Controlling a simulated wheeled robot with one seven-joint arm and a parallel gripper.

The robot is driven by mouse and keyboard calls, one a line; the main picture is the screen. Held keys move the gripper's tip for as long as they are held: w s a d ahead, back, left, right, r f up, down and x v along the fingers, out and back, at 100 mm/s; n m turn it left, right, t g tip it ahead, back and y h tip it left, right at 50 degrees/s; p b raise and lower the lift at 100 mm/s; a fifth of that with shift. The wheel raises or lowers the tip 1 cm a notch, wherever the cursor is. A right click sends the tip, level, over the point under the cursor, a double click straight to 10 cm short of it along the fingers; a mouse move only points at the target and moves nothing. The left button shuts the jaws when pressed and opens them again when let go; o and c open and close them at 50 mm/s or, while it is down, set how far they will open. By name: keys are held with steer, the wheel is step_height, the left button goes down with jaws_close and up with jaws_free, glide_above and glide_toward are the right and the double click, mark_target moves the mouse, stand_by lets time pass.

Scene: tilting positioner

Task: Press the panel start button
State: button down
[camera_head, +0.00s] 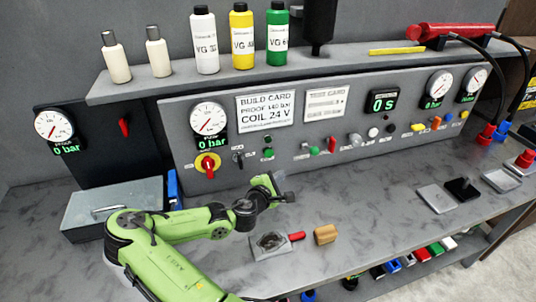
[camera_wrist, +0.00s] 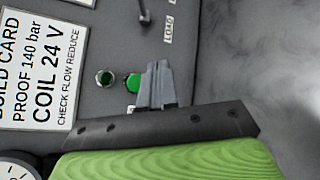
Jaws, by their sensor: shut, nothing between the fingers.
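A bright green button (camera_head: 268,153) sits on the grey panel below the build card, under a darker green round fitting (camera_head: 267,139). In the wrist view the green button (camera_wrist: 132,82) is close beside my fingertips, partly covered by them, with the dark green fitting (camera_wrist: 105,78) to its left. Any label by the button is too small or hidden to read. My gripper (camera_head: 284,190) is shut and empty, in front of the panel and below the button in the head view. Its fingers (camera_wrist: 158,70) stand together; I cannot tell whether they touch the button.
A red-and-yellow rotary switch (camera_head: 207,163) is left of the button. A vise-like block with a red handle (camera_head: 271,244) and a wooden block (camera_head: 325,234) lie on the bench below.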

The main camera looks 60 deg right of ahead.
steer(key=w+d, duration=0.5)
steer(key=shift+w+d+p, duration=0.2)
steer(key=shift+p, duration=0.15)
steer(key=shift+w, duration=0.1)
stand_by(1.7)
steer(key=shift+w+d, duration=0.2)
steer(key=shift+d, duration=0.1)
steer(key=shift+w+d, duration=0.3)
steer(key=shift+w, duration=0.05)
stand_by(0.6)
steer(key=shift+s+a, duration=0.65)
steer(key=s+a, duration=0.3)
steer(key=shift+s+a, duration=0.25)
steer(key=shift+a, duration=0.05)
stand_by(0.4)
